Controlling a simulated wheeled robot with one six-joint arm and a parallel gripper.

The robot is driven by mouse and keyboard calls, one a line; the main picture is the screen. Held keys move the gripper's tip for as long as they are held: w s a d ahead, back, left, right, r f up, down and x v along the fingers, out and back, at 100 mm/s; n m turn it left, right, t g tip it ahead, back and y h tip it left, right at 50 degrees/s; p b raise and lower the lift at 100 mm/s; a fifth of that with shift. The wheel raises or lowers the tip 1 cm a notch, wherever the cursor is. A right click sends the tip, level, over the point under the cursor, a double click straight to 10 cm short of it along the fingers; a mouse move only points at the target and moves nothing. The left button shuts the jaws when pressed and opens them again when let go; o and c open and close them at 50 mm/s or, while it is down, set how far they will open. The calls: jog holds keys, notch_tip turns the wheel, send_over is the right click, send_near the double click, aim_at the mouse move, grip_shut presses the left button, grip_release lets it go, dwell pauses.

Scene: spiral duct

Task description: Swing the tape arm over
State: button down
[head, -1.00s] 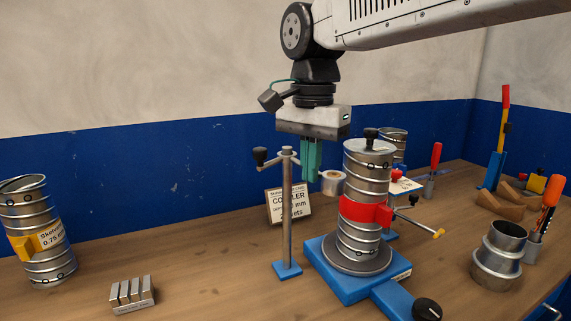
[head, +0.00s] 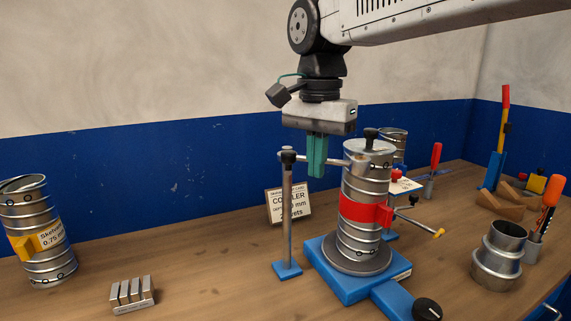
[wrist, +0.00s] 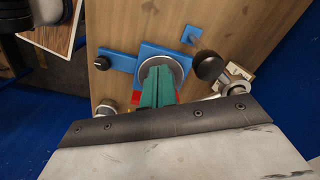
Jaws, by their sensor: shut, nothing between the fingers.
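The tape arm (head: 331,160) is a thin grey bar on top of a slim post (head: 287,215) with a blue foot, left of the spiral duct (head: 362,185). In the head view it runs right from the post, its far end overlapping the duct's upper left side. Its black knob (head: 288,156) shows at the post's top, and in the wrist view as a dark disc (wrist: 208,67). I cannot make out the tape roll clearly. My gripper (head: 317,173) is shut, teal fingers pointing down, beside the bar between post and duct; contact cannot be told.
The duct wears a red band (head: 361,210) and stands on a blue base (head: 325,263). A sign (head: 290,206) stands behind the post. A slotted metal block (head: 132,294) and another duct (head: 36,230) are at left. A metal collar (head: 498,255) is at right.

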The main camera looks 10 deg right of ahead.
notch_tip(320, 180, up, 8)
jog(key=shift+r, duration=0.15)
dwell(0.6)
